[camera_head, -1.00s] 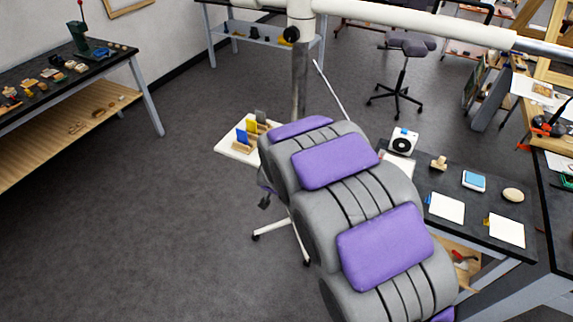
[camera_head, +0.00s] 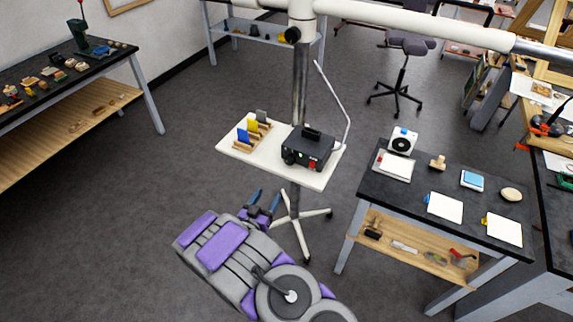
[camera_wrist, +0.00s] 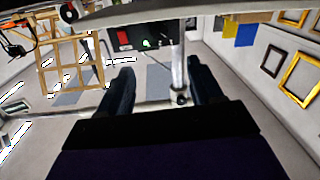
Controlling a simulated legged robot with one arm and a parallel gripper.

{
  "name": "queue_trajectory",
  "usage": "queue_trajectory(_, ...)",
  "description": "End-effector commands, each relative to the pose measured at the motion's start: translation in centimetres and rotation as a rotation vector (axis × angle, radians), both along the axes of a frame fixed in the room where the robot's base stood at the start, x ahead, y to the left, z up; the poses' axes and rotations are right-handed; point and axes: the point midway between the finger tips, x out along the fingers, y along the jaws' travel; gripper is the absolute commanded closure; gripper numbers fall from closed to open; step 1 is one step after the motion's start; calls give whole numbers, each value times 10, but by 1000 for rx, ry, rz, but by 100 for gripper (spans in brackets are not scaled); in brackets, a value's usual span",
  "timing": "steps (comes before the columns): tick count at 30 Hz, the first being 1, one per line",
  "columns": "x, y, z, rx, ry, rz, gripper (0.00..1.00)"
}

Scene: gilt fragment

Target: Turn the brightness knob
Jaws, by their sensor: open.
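A black box (camera_head: 308,147) stands on a white tray (camera_head: 318,181) on a pole stand. A dark round knob (camera_head: 290,157) shows at its left front, and a red switch (camera_head: 312,165) is to the right of it. My gripper (camera_head: 267,197) is open and empty, below and in front of the tray, apart from the box. The wrist view looks upside down. There the box (camera_wrist: 135,28) hangs below the tray edge, beyond my open fingers (camera_wrist: 158,75), with the red switch and a small green spot. Knob details are too small to tell.
Blue, yellow and grey cards in wooden holders (camera_head: 247,140) stand on the tray's left side. Floor at the left is clear.

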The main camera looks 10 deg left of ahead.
Motion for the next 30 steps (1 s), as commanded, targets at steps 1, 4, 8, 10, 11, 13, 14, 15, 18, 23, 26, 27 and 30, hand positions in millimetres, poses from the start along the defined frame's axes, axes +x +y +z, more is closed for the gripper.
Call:
queue_trajectory(1, -1, -1, 0, -5, -8, -2, 35)
queue_trajectory(4, 4, -3, 0, -9, -12, -5, 35)
queue_trajectory(8, 19, -8, -1, -5, -11, -7, 35)
queue_trajectory(10, 31, -12, -1, -4, -11, -7, 35)
queue_trajectory(11, 37, -13, -1, -3, -10, -8, 35)
queue_trajectory(13, 50, -16, -1, -2, -10, -7, 35)
queue_trajectory(14, 56, -18, -1, -2, -10, -7, 35)
queue_trajectory(15, 63, -20, -1, -4, -9, -6, 35)
queue_trajectory(18, 82, -26, -2, -6, -9, -5, 35)
queue_trajectory(23, 112, -34, -1, -4, -13, -6, 35)
queue_trajectory(26, 129, -39, -3, -5, -9, -5, 35)
queue_trajectory(27, 135, -41, -2, -6, -8, -4, 35)
queue_trajectory(30, 149, -43, -2, -4, -9, -3, 35)
